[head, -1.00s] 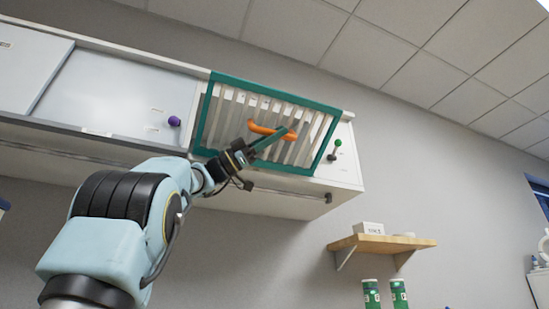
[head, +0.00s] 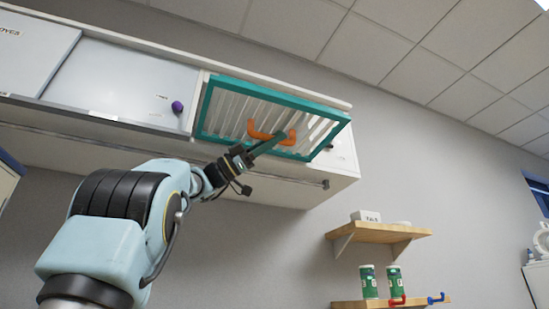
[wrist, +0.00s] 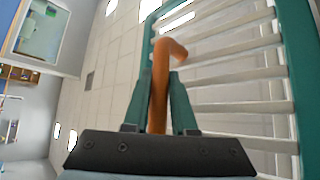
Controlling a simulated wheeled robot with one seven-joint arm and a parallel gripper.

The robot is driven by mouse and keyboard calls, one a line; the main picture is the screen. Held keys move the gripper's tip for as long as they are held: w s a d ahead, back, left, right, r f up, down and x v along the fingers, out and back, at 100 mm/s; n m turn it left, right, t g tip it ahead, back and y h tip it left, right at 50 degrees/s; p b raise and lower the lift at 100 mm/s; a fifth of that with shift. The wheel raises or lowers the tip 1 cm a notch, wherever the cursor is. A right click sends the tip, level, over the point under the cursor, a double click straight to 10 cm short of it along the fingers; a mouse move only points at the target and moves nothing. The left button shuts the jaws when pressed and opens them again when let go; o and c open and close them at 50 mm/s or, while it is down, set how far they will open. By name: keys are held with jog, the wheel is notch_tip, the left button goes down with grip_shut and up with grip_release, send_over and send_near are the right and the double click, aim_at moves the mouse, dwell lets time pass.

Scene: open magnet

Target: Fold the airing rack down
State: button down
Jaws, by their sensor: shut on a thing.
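The airing rack is a teal frame with white slats (head: 222,105), hinged on the front of the wall cabinet. It is tilted, with its lower edge swung out from the cabinet. Its orange handle (head: 262,132) sits near the lower middle of the frame. My gripper (head: 280,138) is shut on the handle, reaching up from below left. In the wrist view the orange handle (wrist: 158,85) stands between my two teal fingers, and the slats (wrist: 235,75) run off to the right.
The wall cabinet has sliding grey doors with a purple knob (head: 177,106) left of the rack. A rail (head: 290,181) runs along its underside. A wooden shelf (head: 400,232) with a white box (head: 366,215) is at lower right, above green canisters (head: 368,282) on another shelf.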

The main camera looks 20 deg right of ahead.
jog(key=c, duration=0.7)
grip_release()
jog(key=b+v, duration=0.2)
jog(key=v, duration=0.8)
jog(key=shift+w+a+f+b, duration=0.15)
jog(key=shift+a+b, duration=0.2)
